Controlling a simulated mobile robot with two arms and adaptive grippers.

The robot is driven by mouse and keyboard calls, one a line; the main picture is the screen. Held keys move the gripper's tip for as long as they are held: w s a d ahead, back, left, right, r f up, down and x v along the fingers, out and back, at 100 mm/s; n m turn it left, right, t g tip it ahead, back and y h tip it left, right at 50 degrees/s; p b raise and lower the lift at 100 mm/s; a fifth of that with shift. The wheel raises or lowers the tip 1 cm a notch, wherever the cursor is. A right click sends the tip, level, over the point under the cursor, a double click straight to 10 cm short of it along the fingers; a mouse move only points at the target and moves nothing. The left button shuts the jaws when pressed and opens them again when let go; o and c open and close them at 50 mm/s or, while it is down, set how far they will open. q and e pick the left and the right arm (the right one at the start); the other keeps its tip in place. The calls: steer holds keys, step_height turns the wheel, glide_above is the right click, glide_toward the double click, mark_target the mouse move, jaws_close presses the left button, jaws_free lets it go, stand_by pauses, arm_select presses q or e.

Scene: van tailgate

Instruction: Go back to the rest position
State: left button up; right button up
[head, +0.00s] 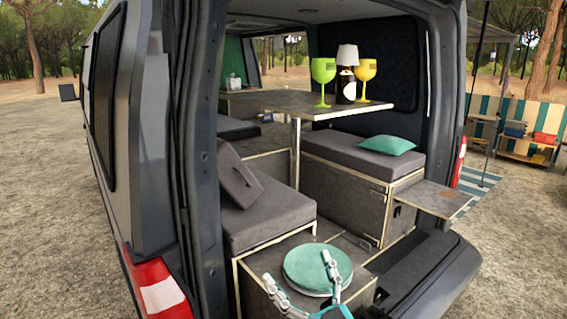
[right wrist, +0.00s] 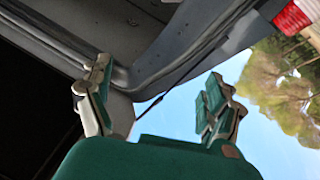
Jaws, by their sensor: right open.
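My right gripper (head: 297,267) comes in from the bottom of the head view. Its two fingers are spread apart, and nothing is between them. In the right wrist view my right gripper (right wrist: 156,82) also shows open, with the van's frame and sky behind it. In the head view it overlaps a stack of round teal plates (head: 310,265) on a low box at the van's rear; I cannot tell whether they touch. My left gripper is not in view.
Inside the van, a table (head: 290,103) holds a green glass (head: 322,75), a yellow-green glass (head: 366,72) and a dark bottle (head: 345,88). A teal pillow (head: 387,145) lies on the right bench. A small side shelf (head: 427,197) juts out at the right.

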steer(key=s+d+f+m+g+h, duration=0.3)
steer(key=s+d+f+g+h, duration=0.15)
steer(key=d+f, duration=0.4)
steer(key=s+d+f+m+g+h, duration=0.35)
steer(key=d+f+h, duration=0.2)
steer(key=f, duration=0.65)
steer(key=s+d+f+g, duration=0.2)
steer(key=s+f+g, duration=0.25)
steer(key=s, duration=0.45)
steer(key=s+d+f+g, duration=0.2)
steer(key=s+f+g, duration=0.1)
steer(key=s+f, duration=0.4)
steer(key=s+f+g+b, duration=0.3)
steer(key=f+b, duration=0.9)
steer(key=f, duration=2.7)
steer(key=s+d+f+b, duration=0.1)
steer(key=s+f+b, duration=0.3)
steer(key=s+f, duration=0.4)
steer(key=s+d+f+n+b, duration=0.1)
steer(key=s+f+b, duration=0.3)
steer(key=s+f, duration=0.5)
step_height(320, 180, down, 6)
steer(key=shift+d+r, duration=0.2)
steer(key=shift+d, duration=0.05)
